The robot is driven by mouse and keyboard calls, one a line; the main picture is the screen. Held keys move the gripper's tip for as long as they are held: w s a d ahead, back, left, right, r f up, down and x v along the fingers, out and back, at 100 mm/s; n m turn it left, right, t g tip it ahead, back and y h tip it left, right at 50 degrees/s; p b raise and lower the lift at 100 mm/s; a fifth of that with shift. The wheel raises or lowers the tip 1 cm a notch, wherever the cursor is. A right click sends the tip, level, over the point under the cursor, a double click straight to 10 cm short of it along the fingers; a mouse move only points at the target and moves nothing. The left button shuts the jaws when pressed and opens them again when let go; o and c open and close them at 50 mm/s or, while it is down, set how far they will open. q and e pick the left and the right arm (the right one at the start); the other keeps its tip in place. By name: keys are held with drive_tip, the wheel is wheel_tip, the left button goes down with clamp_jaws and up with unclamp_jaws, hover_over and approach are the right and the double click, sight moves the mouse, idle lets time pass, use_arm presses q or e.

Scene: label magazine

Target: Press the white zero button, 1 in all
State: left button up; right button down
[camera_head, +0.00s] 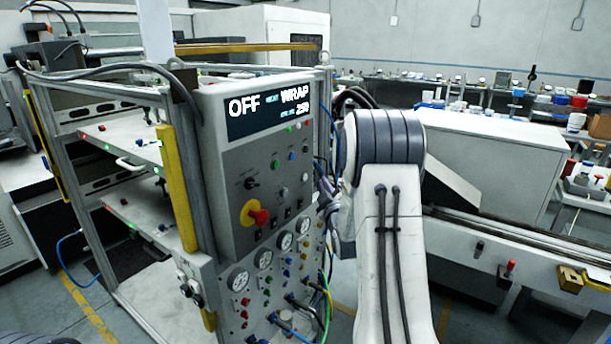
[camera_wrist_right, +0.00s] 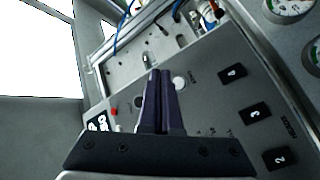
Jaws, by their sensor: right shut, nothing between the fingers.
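The grey control panel (camera_head: 225,165) stands in the middle of the head view, with a lit display reading OFF and WRAP. A small white button (camera_head: 305,177) sits near its right edge. In the right wrist view a round white button (camera_wrist_right: 180,83) shows just right of the fingertips; its label is too small to read. My right gripper (camera_wrist_right: 160,73) is shut and empty, its dark fingers together over the panel face. I cannot tell whether the fingertips touch the panel. In the head view the right gripper (camera_head: 324,190) is partly hidden at the panel's right edge. My left gripper is out of view.
A red emergency knob on a yellow base (camera_head: 256,216) sticks out from the panel. Gauges (camera_head: 238,279), hoses and cables lie below and beside it. Numbered black switches (camera_wrist_right: 255,112) are right of the fingers. A conveyor rail (camera_head: 520,245) runs at the right.

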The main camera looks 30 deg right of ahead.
sight(305, 177)
drive_tip(key=shift+w+a+b, duration=0.25)
drive_tip(key=shift+w+a, duration=0.05)
drive_tip(key=shift+w, duration=0.35)
drive_tip(key=shift+w+a+b, duration=0.25)
drive_tip(key=shift+w+a, duration=0.05)
drive_tip(key=shift+w, duration=0.35)
idle(1.1)
drive_tip(key=shift+w+a+f+b, duration=0.1)
drive_tip(key=shift+w+b, duration=0.25)
drive_tip(key=shift+w+a, duration=0.2)
drive_tip(key=shift+w, duration=0.2)
idle(0.5)
drive_tip(key=shift+s, duration=0.1)
drive_tip(key=shift+s+d+b, duration=0.3)
drive_tip(key=shift+s+b, duration=0.35)
